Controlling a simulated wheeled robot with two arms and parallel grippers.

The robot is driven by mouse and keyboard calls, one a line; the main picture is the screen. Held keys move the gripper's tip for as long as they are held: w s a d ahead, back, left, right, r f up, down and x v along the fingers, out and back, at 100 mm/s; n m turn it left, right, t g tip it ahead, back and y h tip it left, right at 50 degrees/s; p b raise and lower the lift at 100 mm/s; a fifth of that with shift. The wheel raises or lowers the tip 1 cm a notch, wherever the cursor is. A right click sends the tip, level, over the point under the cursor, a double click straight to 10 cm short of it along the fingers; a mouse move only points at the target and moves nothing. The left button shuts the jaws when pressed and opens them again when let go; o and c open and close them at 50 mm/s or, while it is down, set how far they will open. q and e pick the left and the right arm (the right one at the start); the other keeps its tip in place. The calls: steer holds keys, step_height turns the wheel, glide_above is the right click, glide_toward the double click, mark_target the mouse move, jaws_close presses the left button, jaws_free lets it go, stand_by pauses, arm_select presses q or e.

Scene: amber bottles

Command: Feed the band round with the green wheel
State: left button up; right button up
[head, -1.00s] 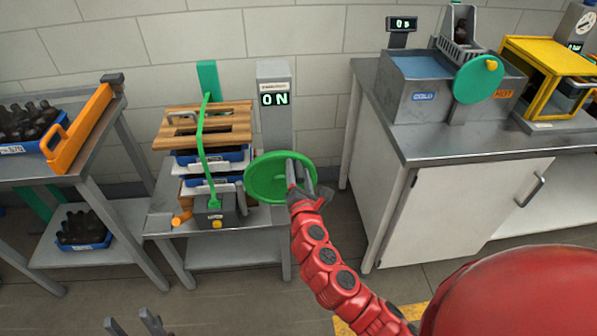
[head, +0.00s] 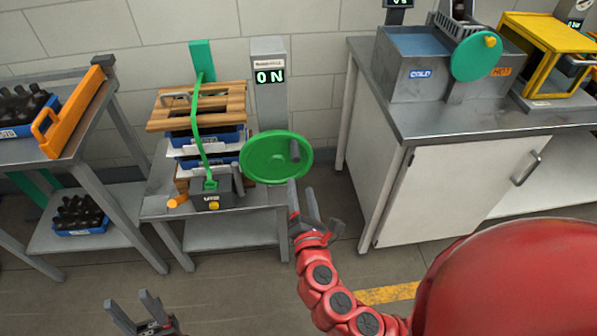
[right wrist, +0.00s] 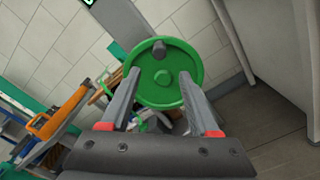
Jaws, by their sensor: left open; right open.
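The green wheel (head: 268,158) with its grey handle knob (head: 295,151) stands at the right side of the banding bench. It also shows in the right wrist view (right wrist: 172,85), ahead of the fingers, with its knob at the top. The green band (head: 199,125) runs up from a grey box (head: 211,196) over a stack of wooden boards and blue trays. My right gripper (head: 305,200) is open and empty, just below and right of the wheel, apart from the knob. My left gripper (head: 132,306) is open and empty, low at the bottom left.
A display reading "ON" (head: 270,77) stands on a post behind the wheel. A metal cabinet (head: 450,125) with a cold/hot bath is to the right. A shelf table (head: 100,143) with bottle trays and an orange frame is on the left. The floor between is clear.

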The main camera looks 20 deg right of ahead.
steer(key=p+v, duration=0.1)
steer(key=v, duration=0.2)
steer(key=shift+s+r, duration=0.1)
steer(key=shift+s, duration=0.1)
steer(key=shift+a, duration=0.1)
stand_by(0.3)
